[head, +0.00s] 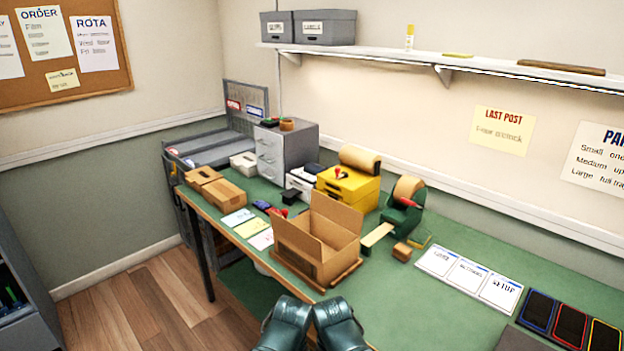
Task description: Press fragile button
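No button labelled fragile can be made out in the head view. A small red item (341,173) sits on top of the yellow box (347,187) at the middle of the green bench, but it is too small to tell what it is. Two dark teal rounded parts of my own arms show at the bottom edge, side by side, in front of the open cardboard box. No gripper fingers show, so neither gripper is in view.
An open cardboard box (318,240) stands at the bench's near edge. A green tape dispenser (401,215) is right of the yellow box. White cards (470,277) and dark framed pads (570,325) lie at right. Grey drawers (285,152) stand behind. Bare green bench lies at front right.

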